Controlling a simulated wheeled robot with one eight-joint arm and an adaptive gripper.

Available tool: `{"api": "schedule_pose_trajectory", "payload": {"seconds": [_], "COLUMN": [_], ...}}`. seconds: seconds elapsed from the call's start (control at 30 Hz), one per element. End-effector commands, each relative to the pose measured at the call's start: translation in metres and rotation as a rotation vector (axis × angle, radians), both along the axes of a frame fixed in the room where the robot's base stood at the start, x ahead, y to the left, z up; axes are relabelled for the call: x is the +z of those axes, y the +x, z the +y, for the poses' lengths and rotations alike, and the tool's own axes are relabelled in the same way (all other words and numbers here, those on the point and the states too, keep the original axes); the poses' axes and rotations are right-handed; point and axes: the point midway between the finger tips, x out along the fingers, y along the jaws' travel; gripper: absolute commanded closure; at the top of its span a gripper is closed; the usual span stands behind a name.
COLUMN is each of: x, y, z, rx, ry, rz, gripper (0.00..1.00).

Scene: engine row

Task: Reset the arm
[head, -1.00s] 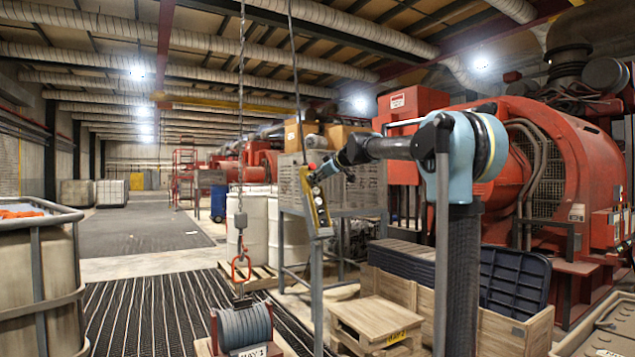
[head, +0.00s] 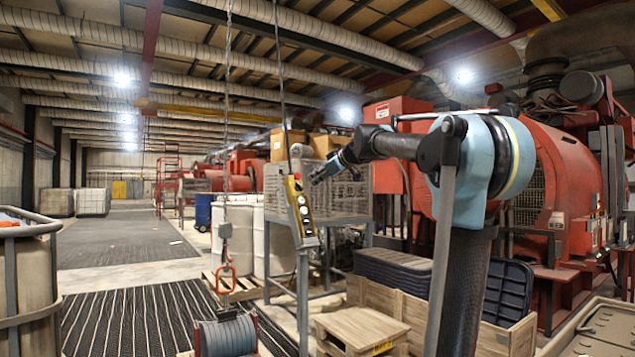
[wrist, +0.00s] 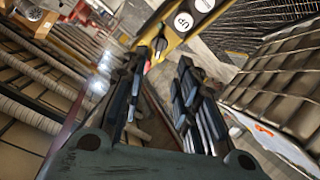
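My gripper (head: 318,173) is at the end of my arm, beside the upper part of a yellow hanging control pendant (head: 300,207). In the wrist view its two dark fingers (wrist: 163,88) stand apart with nothing held between them. The pendant (wrist: 185,28) shows beyond the fingertips there, with a white "UP" label and a red button near the left finger. Whether finger and pendant touch cannot be told. My blue and black arm reaches left across the head view.
A chain with a red hook (head: 227,280) hangs above a grey cable reel (head: 228,335). A mesh-sided metal stand (head: 330,190) and white drums (head: 236,235) are behind the pendant. A caged tank (head: 30,290) stands at left. Wooden crates and red engines fill the right.

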Motion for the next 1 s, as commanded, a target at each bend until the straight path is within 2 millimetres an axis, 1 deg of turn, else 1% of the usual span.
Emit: {"api": "schedule_pose_trajectory", "payload": {"seconds": [0.33, 0.37, 0.47, 0.57, 0.67, 0.7, 0.77, 0.8, 0.97, 1.0], "x": [-0.002, -0.004, -0.020, -0.052, -0.097, -0.116, -0.144, -0.163, -0.238, -0.257], "y": [-0.001, -0.003, -0.017, -0.044, -0.081, -0.097, -0.120, -0.135, -0.194, -0.209], "z": [0.000, -0.001, -0.004, -0.013, -0.025, -0.031, -0.039, -0.045, -0.071, -0.078], "rx": [0.000, -0.001, -0.003, -0.016, -0.043, -0.058, -0.084, -0.105, -0.207, -0.236], "ry": [0.000, 0.001, 0.004, 0.009, 0.012, 0.013, 0.014, 0.013, 0.009, 0.006], "rz": [0.003, 0.008, 0.047, 0.127, 0.236, 0.282, 0.349, 0.394, 0.564, 0.605], "gripper": [0.72, 0.72, 0.72, 0.72, 0.72, 0.72, 0.72, 0.72, 0.72, 0.72]}}
